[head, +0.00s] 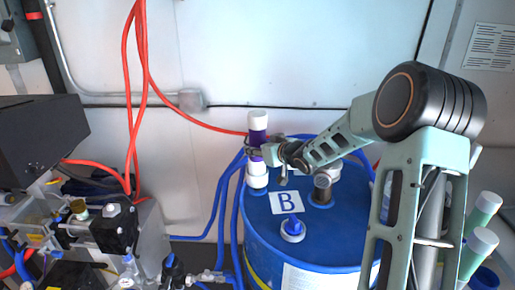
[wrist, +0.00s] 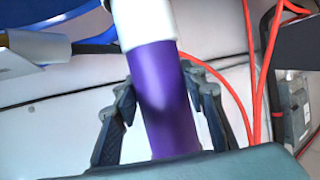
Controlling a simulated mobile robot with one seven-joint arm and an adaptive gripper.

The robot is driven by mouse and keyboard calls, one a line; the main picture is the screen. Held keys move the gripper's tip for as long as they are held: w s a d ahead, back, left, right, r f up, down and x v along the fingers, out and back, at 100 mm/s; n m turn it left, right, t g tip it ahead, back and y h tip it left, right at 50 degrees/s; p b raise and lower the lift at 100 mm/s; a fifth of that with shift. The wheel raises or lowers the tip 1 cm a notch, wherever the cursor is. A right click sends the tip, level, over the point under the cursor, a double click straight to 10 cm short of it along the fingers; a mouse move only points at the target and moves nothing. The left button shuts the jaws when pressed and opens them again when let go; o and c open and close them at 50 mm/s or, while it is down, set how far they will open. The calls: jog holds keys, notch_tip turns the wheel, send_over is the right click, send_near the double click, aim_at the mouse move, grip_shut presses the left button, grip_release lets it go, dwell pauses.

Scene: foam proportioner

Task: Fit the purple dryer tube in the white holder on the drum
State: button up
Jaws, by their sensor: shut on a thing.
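The purple dryer tube (head: 257,137) stands roughly upright over the far left part of the blue drum (head: 262,222), with a white cap on top. My gripper (head: 254,153) is shut on its purple body, coming from the right. In the wrist view the tube (wrist: 162,100) lies between my two fingers (wrist: 165,120), one on each side, and one white end shows beyond them. Below my gripper is the white holder (head: 257,182) on the drum top. The tube's lower end meets or overlaps the holder in the picture; I cannot tell whether it is seated.
The drum top also bears a "B" label (head: 287,202), a blue-and-white cap (head: 292,230) and a metal fitting (head: 322,188). Blue hoses (head: 222,205) run left of the drum. Green tubes with white caps (head: 480,243) stand at right. Red cables (head: 138,80) hang by the wall.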

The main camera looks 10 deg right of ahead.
jog(key=shift+f+b, duration=0.45)
jog(key=shift+f, duration=0.1)
jog(key=o, duration=1.2)
jog(key=shift+r, duration=0.1)
jog(key=shift+p+v, duration=0.85)
jog(key=shift+v, duration=0.65)
jog(key=p+v, duration=0.4)
jog(key=v, duration=0.4)
